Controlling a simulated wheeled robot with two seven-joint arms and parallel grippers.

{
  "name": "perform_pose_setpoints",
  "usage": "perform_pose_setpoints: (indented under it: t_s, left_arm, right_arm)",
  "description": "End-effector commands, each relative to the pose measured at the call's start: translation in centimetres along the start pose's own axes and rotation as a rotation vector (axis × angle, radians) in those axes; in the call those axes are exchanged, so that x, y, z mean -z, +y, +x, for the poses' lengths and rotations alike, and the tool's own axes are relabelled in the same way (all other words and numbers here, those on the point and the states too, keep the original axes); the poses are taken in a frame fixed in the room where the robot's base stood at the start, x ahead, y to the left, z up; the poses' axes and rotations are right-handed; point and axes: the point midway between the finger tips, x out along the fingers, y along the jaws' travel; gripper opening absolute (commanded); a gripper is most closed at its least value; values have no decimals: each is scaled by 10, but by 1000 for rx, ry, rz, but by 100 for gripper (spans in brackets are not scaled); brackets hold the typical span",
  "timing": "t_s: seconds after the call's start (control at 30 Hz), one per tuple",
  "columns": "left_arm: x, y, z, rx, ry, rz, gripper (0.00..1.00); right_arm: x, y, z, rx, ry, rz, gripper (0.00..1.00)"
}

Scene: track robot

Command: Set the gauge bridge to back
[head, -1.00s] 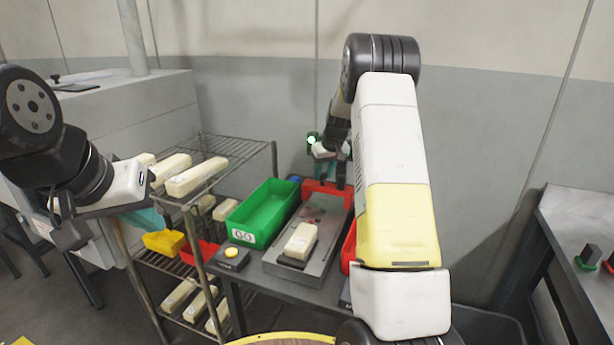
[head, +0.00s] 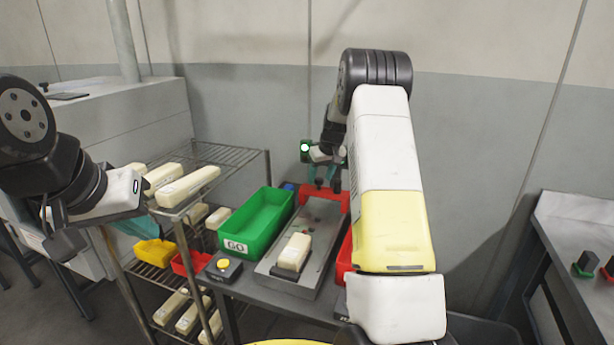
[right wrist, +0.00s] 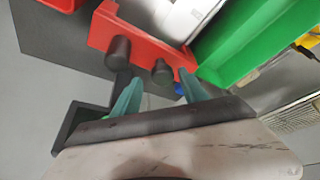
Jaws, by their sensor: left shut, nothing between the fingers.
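The gauge bridge, a red block (head: 338,201) with two black knobs, spans the far end of the grey track (head: 318,225). It also shows in the right wrist view (right wrist: 145,40). My right gripper (head: 328,176) is at the bridge, its teal fingers apart. In the right wrist view the open fingers (right wrist: 160,84) point at the bridge, with one knob between their tips in the picture. I cannot tell whether they touch it. A cream block (head: 294,252) sits on the track nearer me. My left gripper (head: 125,222) is shut and empty beside the wire shelf, partly hidden.
A green bin (head: 257,222) stands left of the track, with a yellow button box (head: 223,266) in front. A red bin (head: 345,257) is at the right, partly behind my right arm. The wire shelf (head: 238,158) holds cream blocks. A green lamp (head: 304,148) glows behind.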

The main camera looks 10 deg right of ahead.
Motion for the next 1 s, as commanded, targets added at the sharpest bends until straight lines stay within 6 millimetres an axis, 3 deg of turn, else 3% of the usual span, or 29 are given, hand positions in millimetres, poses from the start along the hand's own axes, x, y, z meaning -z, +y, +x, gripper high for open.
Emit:
perform_pose_setpoints:
  t_s: [0.17, 0.6, 1.0]
  left_arm:
    - [0, 0, 0, 0, 0, 0, 0]
    - [0, 0, 0, 0, 0, 0, 0]
    - [0, 0, 0, 0, 0, 0, 0]
  right_arm:
    - [0, -1, -5, 1, 0, 0, 51]
    - [1, 0, -71, 0, 1, 0, 51]
    - [0, 0, -78, 0, 0, 0, 51]
